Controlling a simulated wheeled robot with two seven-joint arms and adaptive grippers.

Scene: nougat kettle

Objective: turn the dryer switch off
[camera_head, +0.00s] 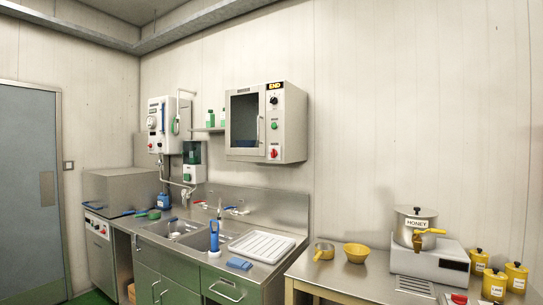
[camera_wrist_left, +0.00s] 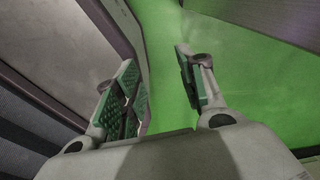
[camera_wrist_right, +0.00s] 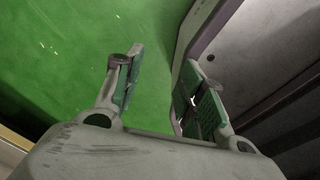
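A steel wall cabinet (camera_head: 292,120) with a dark glass door, which looks like the dryer, hangs above the right end of the sink unit in the head view. Its right-hand panel carries a lit END display (camera_head: 274,86), a black knob (camera_head: 273,100), a green button (camera_head: 274,125) and a red switch (camera_head: 274,153) at the bottom. The switch's exact position is too small to read. My left gripper (camera_wrist_left: 157,70) is open and empty over green floor. My right gripper (camera_wrist_right: 162,65) is open and empty, also over floor. Neither gripper shows in the head view.
A sink unit (camera_head: 180,265) with a white draining rack (camera_head: 262,245) stands below the cabinet. A white wall unit (camera_head: 160,125) hangs at left.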

